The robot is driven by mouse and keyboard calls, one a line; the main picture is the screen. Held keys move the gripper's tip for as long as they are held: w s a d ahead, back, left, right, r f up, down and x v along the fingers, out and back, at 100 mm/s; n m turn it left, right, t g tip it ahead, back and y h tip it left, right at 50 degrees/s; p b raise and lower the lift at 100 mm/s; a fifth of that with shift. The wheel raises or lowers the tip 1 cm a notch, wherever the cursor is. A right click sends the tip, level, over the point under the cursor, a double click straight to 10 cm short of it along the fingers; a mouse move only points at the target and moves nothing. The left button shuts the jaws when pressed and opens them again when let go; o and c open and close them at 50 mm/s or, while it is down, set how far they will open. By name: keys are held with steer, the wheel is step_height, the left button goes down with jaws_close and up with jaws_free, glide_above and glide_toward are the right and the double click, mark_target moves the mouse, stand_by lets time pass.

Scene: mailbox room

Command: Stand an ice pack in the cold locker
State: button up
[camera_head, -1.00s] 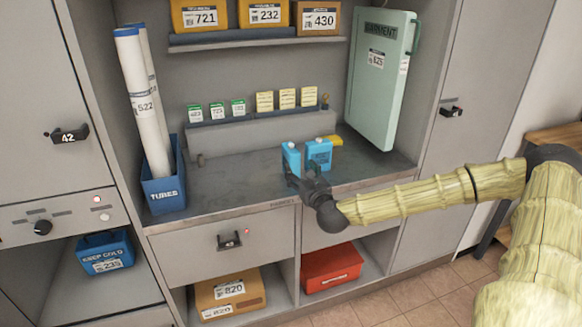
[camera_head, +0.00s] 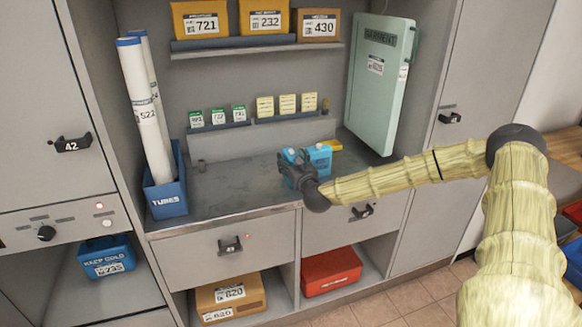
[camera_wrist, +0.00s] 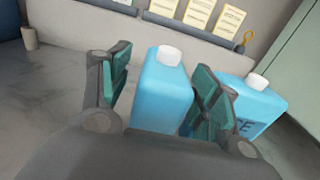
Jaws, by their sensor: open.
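Two light-blue ice packs with white caps stand upright on the grey counter. The left pack (camera_wrist: 160,95) is between the two fingers of my gripper (camera_wrist: 162,92) in the wrist view; my gripper is open. The right pack (camera_wrist: 252,106), with lettering on its face, stands just outside the right finger. In the head view my gripper (camera_head: 294,168) partly covers the left pack, and the right pack (camera_head: 320,157) shows beside it. An open lower-left compartment (camera_head: 100,290), under a panel with a knob, holds a blue KEEP COLD bin (camera_head: 107,257); it may be the cold locker.
A blue TUBES bin (camera_head: 166,200) with tall white tubes stands at the counter's left. A green garment case (camera_head: 382,85) leans at the right. Cards line a low ledge (camera_head: 275,118) behind the packs. The counter's left-middle (camera_head: 235,182) is clear.

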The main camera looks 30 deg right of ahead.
steer(key=shift+w+d, duration=0.15)
steer(key=shift+w, duration=0.25)
steer(key=c, duration=1.2)
jaws_close()
steer(key=shift+r, duration=0.1)
